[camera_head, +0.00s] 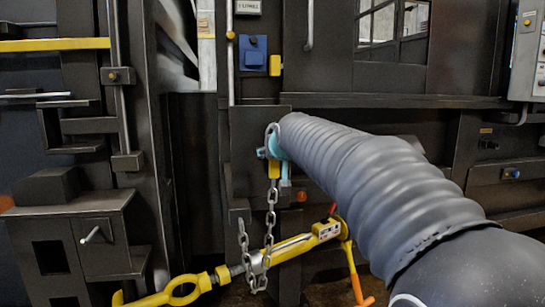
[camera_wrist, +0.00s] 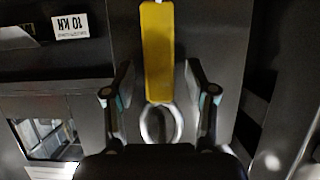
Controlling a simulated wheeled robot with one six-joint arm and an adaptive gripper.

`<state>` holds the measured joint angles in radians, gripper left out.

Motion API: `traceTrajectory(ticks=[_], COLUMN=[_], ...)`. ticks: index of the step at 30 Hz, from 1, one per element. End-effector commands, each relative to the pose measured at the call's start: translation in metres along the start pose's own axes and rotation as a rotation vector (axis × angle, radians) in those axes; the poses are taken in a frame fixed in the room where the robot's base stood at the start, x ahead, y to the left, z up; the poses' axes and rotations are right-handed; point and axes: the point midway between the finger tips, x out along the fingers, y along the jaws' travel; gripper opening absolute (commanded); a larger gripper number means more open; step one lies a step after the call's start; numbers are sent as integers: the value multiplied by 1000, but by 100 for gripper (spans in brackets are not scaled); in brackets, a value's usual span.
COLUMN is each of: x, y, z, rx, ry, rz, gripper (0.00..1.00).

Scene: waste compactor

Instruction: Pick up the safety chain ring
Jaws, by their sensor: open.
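The safety chain ring (camera_wrist: 161,124) is a grey metal loop at the lower end of a yellow strip (camera_wrist: 158,50) in the wrist view. My gripper (camera_wrist: 160,82) is open, with one finger on each side of the ring and strip. Gaps show between the fingers and the ring. In the head view, my gripper (camera_head: 273,148) is at the top of the hanging grey chain (camera_head: 271,208), and my arm covers part of it. The chain hangs in a loop beside a yellow turnbuckle (camera_head: 290,247).
The dark compactor front has a blue latch (camera_head: 254,62) above my gripper. A yellow bar (camera_head: 55,44) and a dark box (camera_head: 70,240) stand at the left. An orange-handled lever (camera_head: 354,270) hangs below my arm. A grey control box (camera_head: 527,50) is at the upper right.

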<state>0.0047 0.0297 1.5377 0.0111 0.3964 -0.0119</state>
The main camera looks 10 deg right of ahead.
Motion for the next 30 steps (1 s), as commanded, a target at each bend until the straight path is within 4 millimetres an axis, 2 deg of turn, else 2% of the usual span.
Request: traceTrajectory(ticks=[4,9,11,23,30], x=[0,-1,-1,-2,-10], y=[0,0,0,0,0], z=[0,0,0,-4,-23], rx=[0,0,0,0,0], ry=[0,0,0,3,4], rz=[0,0,0,0,0], gripper=[54,11,0,0,0])
